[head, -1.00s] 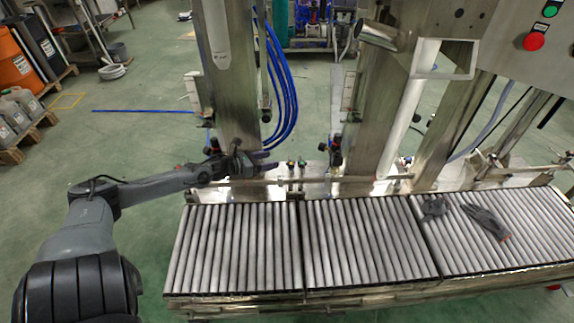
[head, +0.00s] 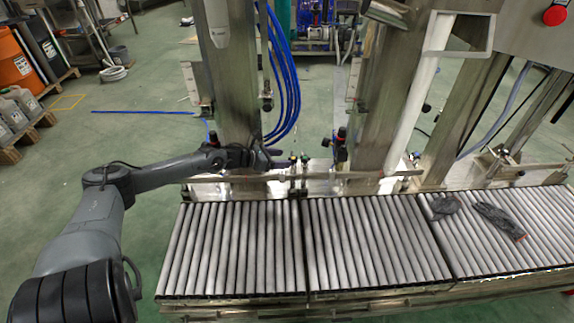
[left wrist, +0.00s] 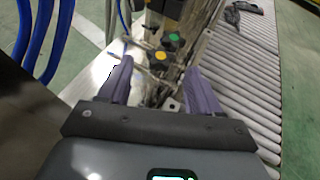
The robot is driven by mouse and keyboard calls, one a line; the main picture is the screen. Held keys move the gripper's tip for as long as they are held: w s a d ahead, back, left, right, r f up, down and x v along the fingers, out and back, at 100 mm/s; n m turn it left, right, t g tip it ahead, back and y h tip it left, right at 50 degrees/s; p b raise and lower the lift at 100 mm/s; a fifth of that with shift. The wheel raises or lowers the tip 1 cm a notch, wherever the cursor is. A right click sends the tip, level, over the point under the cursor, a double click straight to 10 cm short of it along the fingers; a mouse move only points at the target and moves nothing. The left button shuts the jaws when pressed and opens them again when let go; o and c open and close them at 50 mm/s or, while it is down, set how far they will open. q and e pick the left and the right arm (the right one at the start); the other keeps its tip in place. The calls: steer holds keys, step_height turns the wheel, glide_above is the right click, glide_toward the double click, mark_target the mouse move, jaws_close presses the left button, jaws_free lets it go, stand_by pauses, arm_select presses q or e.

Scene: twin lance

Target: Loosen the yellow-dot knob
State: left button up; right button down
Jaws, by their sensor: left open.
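The yellow-dot knob (left wrist: 174,37) is a dark knob with a yellow-orange spot, seen beyond my fingers in the left wrist view. In the head view my left gripper (head: 274,161) reaches in from the left beside the small knobs, where dot colours are hard to tell. My right gripper is not in view.
A roller conveyor (head: 235,248) runs along the front, with dark gloves (head: 498,219) on its right part. A thin horizontal rail (head: 345,175) runs behind the rollers. Steel columns (head: 232,80) and blue hoses (head: 285,85) stand close behind the left gripper.

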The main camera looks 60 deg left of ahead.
mark_target(292, 158)
arm_select(q)
steer(key=shift+b+x, duration=0.7)
steer(key=shift+x, duration=0.5)
steer(key=shift+w+f+b, duration=0.15)
steer(key=shift+w+b, duration=0.15)
steer(key=shift+w, duration=0.05)
